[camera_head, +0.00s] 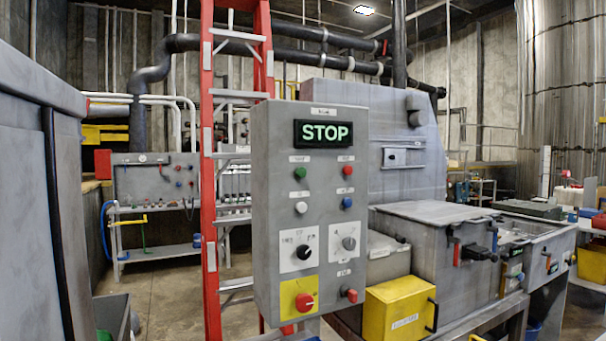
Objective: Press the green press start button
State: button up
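A grey control panel (276,225) faces me near the middle of the view. Its dark display (323,133) reads STOP in lit green letters. The green button (300,173) is at the upper left of the panel, below the display, under a small label too small to read. A red button (347,171) is to its right. A white button (301,208) and a blue button (347,202) sit in the row below. My gripper is not in view, and nothing covers the green button.
Lower on the panel are a black knob (303,252), a grey knob (348,243), a red knob (304,302) on a yellow plate and a protruding red control (350,295). A red ladder (209,200) stands behind. A yellow box (400,309) and grey machine (425,250) are right.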

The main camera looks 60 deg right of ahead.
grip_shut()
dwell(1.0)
